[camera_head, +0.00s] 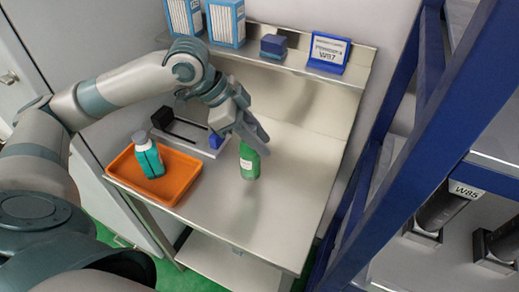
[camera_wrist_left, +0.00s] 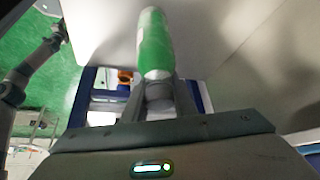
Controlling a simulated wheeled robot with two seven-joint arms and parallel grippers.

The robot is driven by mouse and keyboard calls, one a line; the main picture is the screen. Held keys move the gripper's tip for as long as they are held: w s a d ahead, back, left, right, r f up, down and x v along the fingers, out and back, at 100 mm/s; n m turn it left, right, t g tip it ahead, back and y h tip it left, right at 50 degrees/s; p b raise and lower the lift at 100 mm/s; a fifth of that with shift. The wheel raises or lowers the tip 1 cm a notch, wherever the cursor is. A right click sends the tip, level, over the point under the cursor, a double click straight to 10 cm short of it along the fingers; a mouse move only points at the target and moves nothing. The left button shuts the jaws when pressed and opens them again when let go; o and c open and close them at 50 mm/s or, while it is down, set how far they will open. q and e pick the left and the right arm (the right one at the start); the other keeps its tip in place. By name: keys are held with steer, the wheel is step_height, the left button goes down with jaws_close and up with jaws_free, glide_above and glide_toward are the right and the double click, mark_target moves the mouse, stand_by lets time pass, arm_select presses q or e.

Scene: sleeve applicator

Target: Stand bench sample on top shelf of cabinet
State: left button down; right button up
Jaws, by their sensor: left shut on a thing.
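A green bottle with a white label (camera_head: 249,162) is at the middle of the steel bench (camera_head: 265,205); I take it as the bench sample. My left gripper (camera_head: 250,139) reaches over the bench and is shut on the bottle's top. In the left wrist view, the green bottle (camera_wrist_left: 154,45) extends away from between the fingers (camera_wrist_left: 158,92). I cannot tell whether its base touches the bench. A blue-framed rack (camera_head: 408,140) with shelves stands at the right. A pale cabinet-like panel with a handle (camera_head: 9,78) is at the far left. My right gripper is not in view.
An orange tray (camera_head: 180,187) holds a teal bottle with a grey cap (camera_head: 147,155). A dark-slotted device (camera_head: 186,132) stands behind it. The back ledge (camera_head: 290,62) carries blue-white boxes (camera_head: 226,22), a dark blue block (camera_head: 273,46) and a sign (camera_head: 328,52). The bench's right front is clear.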

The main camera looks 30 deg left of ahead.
arm_select(q)
steer(key=shift+f+p, duration=0.45)
steer(key=shift+f, duration=1.5)
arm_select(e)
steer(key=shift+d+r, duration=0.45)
arm_select(q)
steer(key=shift+f, duration=0.1)
steer(key=c, duration=1.4)
jaws_free()
steer(key=shift+c, duration=0.2)
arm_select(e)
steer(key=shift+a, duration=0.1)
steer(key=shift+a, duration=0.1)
arm_select(q)
steer(key=shift+s+a+r, duration=0.1)
steer(key=shift+a+r, duration=0.15)
steer(key=shift+r, duration=0.15)
steer(key=b+v, duration=0.1)
steer(key=v, duration=1)
steer(key=shift+b, duration=0.3)
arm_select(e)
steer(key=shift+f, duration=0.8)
